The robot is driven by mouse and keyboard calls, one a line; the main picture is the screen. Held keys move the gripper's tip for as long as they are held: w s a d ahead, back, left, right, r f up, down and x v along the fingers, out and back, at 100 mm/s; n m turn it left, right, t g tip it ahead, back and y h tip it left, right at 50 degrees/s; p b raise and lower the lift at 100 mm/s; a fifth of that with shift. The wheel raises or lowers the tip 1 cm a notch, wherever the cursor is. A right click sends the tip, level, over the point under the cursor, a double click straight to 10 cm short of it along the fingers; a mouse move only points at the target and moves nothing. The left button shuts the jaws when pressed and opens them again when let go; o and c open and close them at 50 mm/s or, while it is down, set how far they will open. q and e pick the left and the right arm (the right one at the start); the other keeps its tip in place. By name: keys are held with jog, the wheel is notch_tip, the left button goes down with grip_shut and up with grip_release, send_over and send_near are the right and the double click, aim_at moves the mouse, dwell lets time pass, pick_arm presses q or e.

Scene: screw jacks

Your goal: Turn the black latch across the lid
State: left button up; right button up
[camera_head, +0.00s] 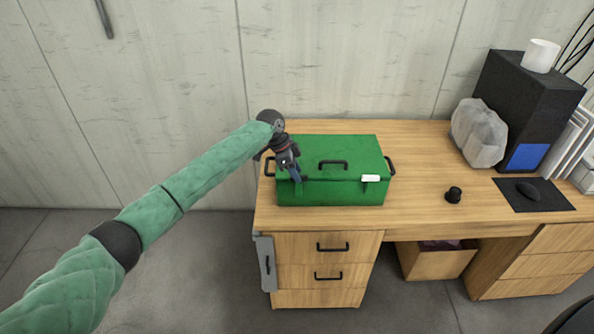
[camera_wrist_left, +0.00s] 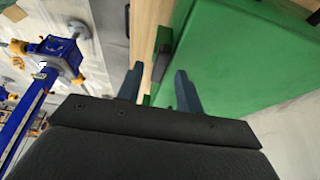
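A green box (camera_head: 330,192) with a lid stands on the desk, with a black handle (camera_head: 333,164) on its lid. My left gripper (camera_head: 298,177) points down at the front left edge of the lid. In the left wrist view its fingers (camera_wrist_left: 160,86) are apart. A short black bar (camera_wrist_left: 163,58), apparently the latch, lies at the green edge between and just beyond the fingertips. I cannot tell whether a finger touches it. In the head view the gripper hides the latch. My right gripper is in neither view.
The wooden desk (camera_head: 420,206) is clear just right of the box. A black knob (camera_head: 453,195), a grey rock (camera_head: 480,133), a mouse (camera_head: 528,190) and a black tower (camera_head: 520,95) are farther right. Blue jack-like equipment (camera_wrist_left: 60,55) shows in the left wrist view.

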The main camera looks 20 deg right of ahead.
pick_arm(q)
jog(key=shift+d+f, duration=0.2)
jog(key=shift+f, duration=0.4)
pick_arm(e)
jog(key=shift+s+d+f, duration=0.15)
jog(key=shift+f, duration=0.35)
pick_arm(q)
grip_shut()
jog(key=shift+s, duration=0.1)
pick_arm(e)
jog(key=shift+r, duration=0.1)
